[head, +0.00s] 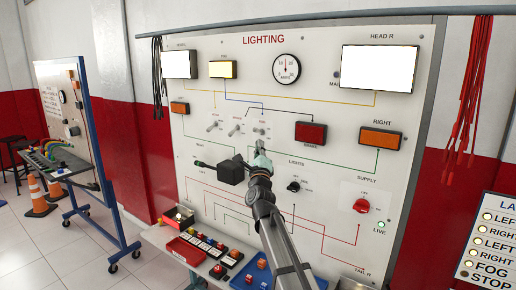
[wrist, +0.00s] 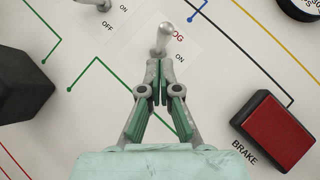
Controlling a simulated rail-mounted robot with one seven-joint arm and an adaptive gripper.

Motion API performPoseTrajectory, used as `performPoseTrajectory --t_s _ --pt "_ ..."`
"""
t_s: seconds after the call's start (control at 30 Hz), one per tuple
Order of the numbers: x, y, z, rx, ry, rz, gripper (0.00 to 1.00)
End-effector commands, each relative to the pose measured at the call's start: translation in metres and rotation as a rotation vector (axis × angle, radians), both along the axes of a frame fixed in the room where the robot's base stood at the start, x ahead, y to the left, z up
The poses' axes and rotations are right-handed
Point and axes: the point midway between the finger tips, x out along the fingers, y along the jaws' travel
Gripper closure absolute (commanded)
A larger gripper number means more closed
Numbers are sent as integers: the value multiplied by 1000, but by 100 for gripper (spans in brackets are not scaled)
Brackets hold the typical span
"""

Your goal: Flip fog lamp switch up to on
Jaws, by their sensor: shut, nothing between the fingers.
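The fog lamp switch is a small metal toggle (wrist: 164,36) on a white label plate, with part of a red FOG label and an ON mark beside it. Its rounded end shows above its base in the wrist view, but foreshortening makes its exact tilt hard to tell. It is small in the head view (head: 262,131). My gripper (wrist: 160,68) is shut and empty, with its fingertips just below the toggle's base. Whether they touch it I cannot tell. The gripper (head: 262,149) hides the OFF mark's area. The fog lamp (head: 222,69) on the board looks bright pale yellow.
Other toggles (head: 238,130) stand left of the fog switch. A red brake lamp (wrist: 275,130) juts out at right, and a dark box (wrist: 22,85) shows at left. A black knob (head: 293,187) and red supply switch (head: 361,206) sit lower right. A table with parts (head: 160,238) stands below.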

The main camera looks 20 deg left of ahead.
Motion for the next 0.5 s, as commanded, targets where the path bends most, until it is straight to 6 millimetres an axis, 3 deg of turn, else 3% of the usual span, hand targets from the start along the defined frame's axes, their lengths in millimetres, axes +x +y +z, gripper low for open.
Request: performPoseTrajectory --t_s 0.03,0.13,0.3,0.5 --pt "-5 -5 -12 1 0 -1 100" --pt "-11 -14 -23 1 0 -3 100" --pt "-53 -26 -20 1 0 0 100" --pt "-85 -36 -23 1 0 0 100"
